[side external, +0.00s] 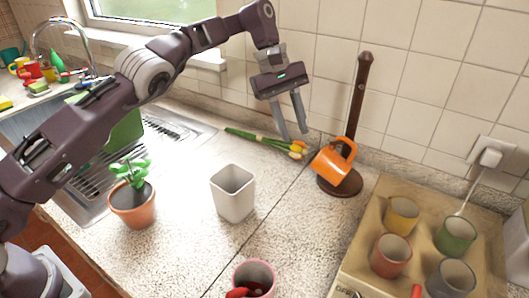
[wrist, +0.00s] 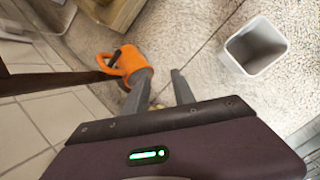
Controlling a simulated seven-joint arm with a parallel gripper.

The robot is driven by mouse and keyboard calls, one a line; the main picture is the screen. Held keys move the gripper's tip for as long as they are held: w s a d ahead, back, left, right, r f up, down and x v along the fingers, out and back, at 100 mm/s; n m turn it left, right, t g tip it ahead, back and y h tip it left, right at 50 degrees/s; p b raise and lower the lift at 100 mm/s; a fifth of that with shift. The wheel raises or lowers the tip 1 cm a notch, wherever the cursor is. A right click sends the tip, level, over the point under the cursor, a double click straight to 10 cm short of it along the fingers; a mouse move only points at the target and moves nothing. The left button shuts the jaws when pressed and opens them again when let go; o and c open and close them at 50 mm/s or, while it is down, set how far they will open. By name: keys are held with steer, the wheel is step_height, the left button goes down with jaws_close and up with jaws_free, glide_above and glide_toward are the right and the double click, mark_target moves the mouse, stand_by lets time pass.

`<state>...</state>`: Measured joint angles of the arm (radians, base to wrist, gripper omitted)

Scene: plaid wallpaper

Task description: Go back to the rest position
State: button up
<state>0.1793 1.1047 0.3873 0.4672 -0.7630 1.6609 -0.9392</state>
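My gripper (side external: 293,136) is open and empty, held above the counter with its fingers pointing down. Its fingers (wrist: 160,72) also show apart in the wrist view. An orange mug (side external: 330,166) hangs tilted on a dark wooden stand (side external: 359,100) to the right of my gripper. The mug (wrist: 131,61) shows just beyond the left finger in the wrist view, partly covered by it. In the side view the gripper is apart from the mug.
Tulips (side external: 255,139) lie on the counter behind the fingers. A white square pot (side external: 233,195), a potted plant (side external: 132,207) and a pink cup (side external: 254,274) stand in front. A wooden tray (side external: 375,215) with several mugs is at right. The tiled wall stands close behind.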

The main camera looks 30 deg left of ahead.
steer(key=s+a+r+m+t, duration=0.1)
steer(key=s+a+r+t, duration=0.1)
steer(key=s+a+r, duration=0.45)
steer(key=s+a+r+m+t, duration=0.1)
steer(key=s+a+r, duration=0.25)
steer(key=r, duration=0.55)
steer(key=s+a+r+m+t+y, duration=0.1)
steer(key=s+a+m+t+y, duration=0.15)
steer(key=s, duration=1.05)
steer(key=s+a+f+m+y, duration=0.2)
steer(key=s+f+m, duration=0.4)
steer(key=s, duration=0.9)
step_height(320, 180, down, 3)
steer(key=shift+s+a+f+t, duration=0.1)
steer(key=shift+s+a+t, duration=0.1)
steer(key=shift+s+t, duration=0.2)
